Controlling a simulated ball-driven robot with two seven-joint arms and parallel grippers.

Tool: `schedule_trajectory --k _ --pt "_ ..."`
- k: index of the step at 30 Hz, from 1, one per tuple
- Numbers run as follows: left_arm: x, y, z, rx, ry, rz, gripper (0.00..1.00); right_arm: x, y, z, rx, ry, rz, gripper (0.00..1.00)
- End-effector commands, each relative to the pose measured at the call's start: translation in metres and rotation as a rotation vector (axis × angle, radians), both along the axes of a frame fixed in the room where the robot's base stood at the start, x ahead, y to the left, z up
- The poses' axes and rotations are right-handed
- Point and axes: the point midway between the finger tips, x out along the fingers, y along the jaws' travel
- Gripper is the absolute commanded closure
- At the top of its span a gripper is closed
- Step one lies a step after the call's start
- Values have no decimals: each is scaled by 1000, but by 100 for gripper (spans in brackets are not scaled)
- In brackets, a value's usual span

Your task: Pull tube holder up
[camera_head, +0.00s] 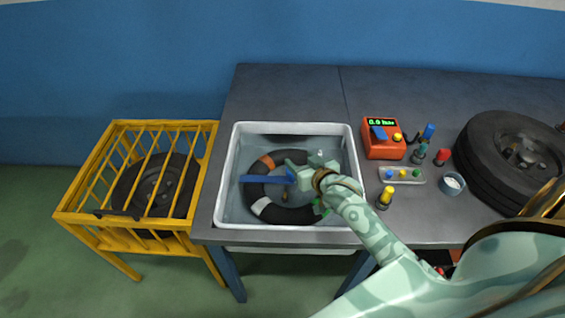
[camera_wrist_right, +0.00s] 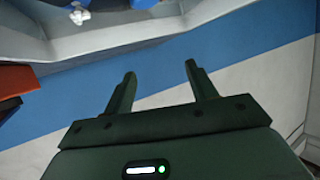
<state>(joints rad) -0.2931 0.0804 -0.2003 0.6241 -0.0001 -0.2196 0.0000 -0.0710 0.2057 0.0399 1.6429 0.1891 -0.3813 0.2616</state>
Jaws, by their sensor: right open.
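A black tube (camera_head: 303,214) with orange and white patches lies in the white water basin (camera_head: 240,130). A blue bar, which looks like the tube holder (camera_head: 266,179), crosses the left part of the tube. My right gripper (camera_head: 308,180) is over the basin, at the right end of the bar. In the right wrist view my right gripper (camera_wrist_right: 160,82) has its two fingers apart, with nothing seen between them. A blue band (camera_wrist_right: 225,90) passes behind the fingers; I cannot tell whether they touch it. My left gripper is not in view.
A yellow cage (camera_head: 75,213) with a wheel stands left of the table. Right of the basin are a red gauge box (camera_head: 382,139), small coloured bottles, a button tray (camera_head: 402,174), a small cup (camera_head: 452,184) and a big tyre (camera_head: 507,160). The table's back left is clear.

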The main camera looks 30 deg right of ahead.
Motion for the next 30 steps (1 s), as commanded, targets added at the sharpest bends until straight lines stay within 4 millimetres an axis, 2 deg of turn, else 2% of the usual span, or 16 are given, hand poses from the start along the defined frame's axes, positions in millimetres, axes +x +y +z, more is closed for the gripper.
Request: schedule_trajectory --k 1,9,15,18,22,30 --pt "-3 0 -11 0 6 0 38 -1 0 -14 -1 5 1 43" --pt "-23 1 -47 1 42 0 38 -2 0 -57 0 22 1 43" --pt "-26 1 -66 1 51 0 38 -3 0 -82 -1 33 0 43" --pt "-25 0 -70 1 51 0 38 -1 0 -86 -1 34 1 43" --pt "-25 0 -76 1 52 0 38 12 -1 -92 -1 33 0 43" --pt "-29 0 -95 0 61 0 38 54 -4 -110 -1 34 1 43"
